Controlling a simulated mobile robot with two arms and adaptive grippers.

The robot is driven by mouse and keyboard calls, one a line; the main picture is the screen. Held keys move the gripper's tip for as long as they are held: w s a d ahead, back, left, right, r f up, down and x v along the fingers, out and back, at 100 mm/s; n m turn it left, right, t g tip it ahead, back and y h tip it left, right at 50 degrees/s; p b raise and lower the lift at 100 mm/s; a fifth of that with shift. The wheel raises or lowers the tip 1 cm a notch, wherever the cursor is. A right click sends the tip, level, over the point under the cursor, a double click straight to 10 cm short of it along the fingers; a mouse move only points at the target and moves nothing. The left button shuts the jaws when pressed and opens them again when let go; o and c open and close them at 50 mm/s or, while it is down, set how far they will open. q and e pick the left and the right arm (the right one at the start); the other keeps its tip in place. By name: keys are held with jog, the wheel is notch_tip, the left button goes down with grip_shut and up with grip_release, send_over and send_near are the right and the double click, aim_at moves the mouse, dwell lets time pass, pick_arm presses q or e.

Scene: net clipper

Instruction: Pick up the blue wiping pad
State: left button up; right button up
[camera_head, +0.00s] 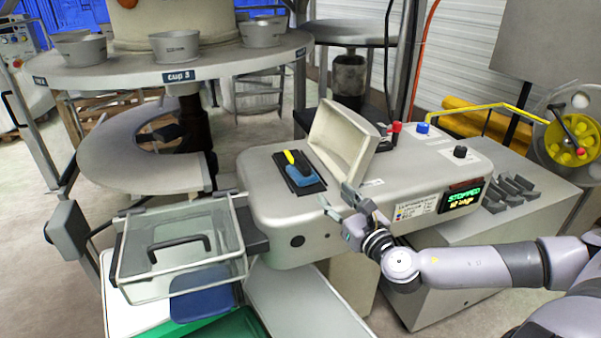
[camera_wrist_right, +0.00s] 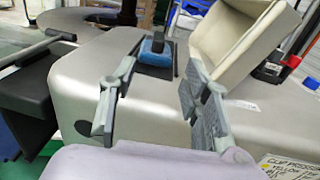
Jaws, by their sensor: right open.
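The blue wiping pad (camera_head: 303,177) lies on a dark mat (camera_head: 279,159) on top of the rounded light-grey machine, with a black and yellow part on it. In the right wrist view the blue pad (camera_wrist_right: 152,54) shows between and beyond the fingers, with a dark upright handle on it. My right gripper (camera_head: 335,197) is open and empty, over the front of the machine and to the right of the pad in the head view. Its two fingers (camera_wrist_right: 160,66) are spread wide and apart from the pad. My left gripper is not in view.
A raised beige lid (camera_head: 339,145) stands right behind the right gripper. A clear bin (camera_head: 180,246) is at the machine's left. Red, blue and black knobs and a display (camera_head: 464,197) reading STOPPED are at the right. A round table with cups stands behind.

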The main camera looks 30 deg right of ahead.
jog(key=p, duration=0.1)
send_near(308, 169)
jog(key=w, duration=0.5)
jog(key=shift+w+d+r, duration=0.15)
jog(key=shift+d+r, duration=0.1)
jog(key=shift+d, duration=0.15)
jog(key=shift+w+d+f+p, duration=0.1)
jog(key=shift+w+d+p, duration=0.1)
jog(key=shift+w, duration=0.8)
jog(key=shift+w+d+f+p, duration=0.1)
jog(key=shift+w+p, duration=0.05)
jog(key=shift+w, duration=0.8)
jog(key=shift+w+d+f+p, duration=0.1)
jog(key=shift+w+p, duration=0.1)
jog(key=shift+w, duration=0.8)
jog(key=shift+c, duration=0.4)
grip_shut()
